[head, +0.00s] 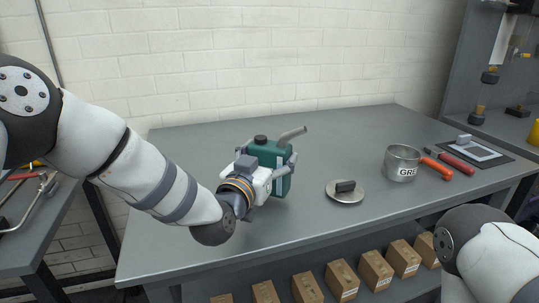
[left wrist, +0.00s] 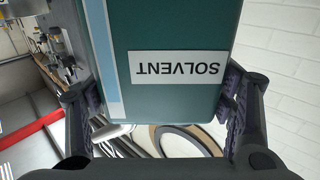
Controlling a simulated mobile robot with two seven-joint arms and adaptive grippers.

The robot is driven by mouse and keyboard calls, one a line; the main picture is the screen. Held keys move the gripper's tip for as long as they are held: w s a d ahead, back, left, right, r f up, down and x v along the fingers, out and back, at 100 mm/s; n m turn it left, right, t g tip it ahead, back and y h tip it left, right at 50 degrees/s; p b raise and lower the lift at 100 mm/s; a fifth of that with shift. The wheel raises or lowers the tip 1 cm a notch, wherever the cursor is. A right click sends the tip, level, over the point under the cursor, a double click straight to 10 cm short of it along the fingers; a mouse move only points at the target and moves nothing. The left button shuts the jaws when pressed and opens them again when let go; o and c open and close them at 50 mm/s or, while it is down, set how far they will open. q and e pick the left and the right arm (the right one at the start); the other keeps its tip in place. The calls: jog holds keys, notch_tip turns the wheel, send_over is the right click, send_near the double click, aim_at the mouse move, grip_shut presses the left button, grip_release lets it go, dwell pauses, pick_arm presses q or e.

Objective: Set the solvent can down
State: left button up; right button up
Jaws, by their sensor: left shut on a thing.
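The solvent can (head: 268,153) is dark green with a black cap and a grey spout that leans up to the right. My left gripper (head: 267,166) is shut on it, one finger on each side. In the left wrist view the can (left wrist: 170,95) fills the middle between the fingers, and its SOLVENT label reads upside down. The can is roughly upright over the middle-left of the grey table (head: 180,210). My gripper hides part of its lower body, and I cannot tell whether its base touches the table. My right gripper is out of view.
A round metal lid (head: 345,196) with a black handle lies right of the can. Boxes (head: 341,280) stand on the lower shelf. The table's left part is clear.

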pick_arm(q)
jog(key=shift+f, duration=0.6)
jog(key=shift+f, duration=0.3)
jog(key=o, duration=1.7)
jog(key=shift+f, duration=0.15)
jog(key=v, duration=1.2)
grip_shut()
